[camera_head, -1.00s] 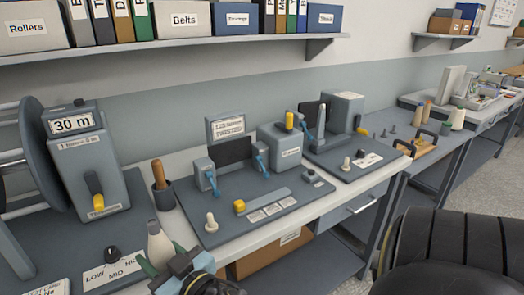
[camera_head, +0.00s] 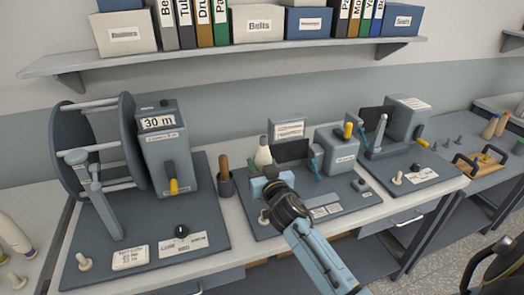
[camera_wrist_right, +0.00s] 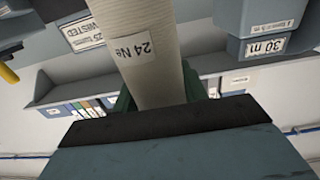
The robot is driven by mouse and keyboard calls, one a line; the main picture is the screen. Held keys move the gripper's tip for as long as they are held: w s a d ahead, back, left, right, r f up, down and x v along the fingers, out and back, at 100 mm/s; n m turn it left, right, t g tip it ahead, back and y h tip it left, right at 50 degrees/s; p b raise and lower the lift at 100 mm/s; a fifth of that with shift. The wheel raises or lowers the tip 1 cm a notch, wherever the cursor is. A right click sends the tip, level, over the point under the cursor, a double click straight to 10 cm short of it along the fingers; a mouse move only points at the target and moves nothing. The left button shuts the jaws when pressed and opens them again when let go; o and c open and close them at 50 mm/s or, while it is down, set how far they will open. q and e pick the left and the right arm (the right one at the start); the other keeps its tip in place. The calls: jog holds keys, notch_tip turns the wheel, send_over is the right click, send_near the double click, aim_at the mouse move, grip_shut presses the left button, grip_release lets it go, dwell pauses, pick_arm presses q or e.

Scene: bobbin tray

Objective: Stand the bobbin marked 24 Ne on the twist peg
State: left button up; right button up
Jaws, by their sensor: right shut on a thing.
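The bobbin marked 24 Ne is a pale cone held in my right gripper, and its label reads upside down in the wrist view (camera_wrist_right: 140,48). In the head view the bobbin (camera_head: 263,152) stands about upright in the raised right gripper (camera_head: 262,169), with green fingertips at its lower part. The gripper is shut on it, above the left part of the twist tester's base (camera_head: 330,196). A short pale peg (camera_head: 263,218) stands on that base, just below the gripper and partly hidden by it. The bobbin appears clear of the peg. My left gripper is out of view.
The reel machine marked 30 m (camera_head: 158,150) stands left, with another pale peg (camera_head: 84,262) on its base. A dark cup with a wooden handle (camera_head: 225,184) stands close left of my gripper. Another device (camera_head: 400,118) stands right. A shelf (camera_head: 230,55) runs above.

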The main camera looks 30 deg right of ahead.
jog(key=shift+w+d+f+b, duration=0.1)
jog(key=shift+d+f+b, duration=0.1)
jog(key=shift+b, duration=0.1)
jog(key=shift+a+f+b, duration=0.1)
jog(key=shift+f+b, duration=1.55)
jog(key=shift+f, duration=0.1)
jog(key=shift+f, duration=0.1)
jog(key=shift+f+b, duration=2.55)
jog(key=shift+f, duration=0.1)
jog(key=o, duration=1.1)
jog(key=shift+s, duration=0.2)
jog(key=v, duration=1.3)
jog(key=shift+b, duration=0.35)
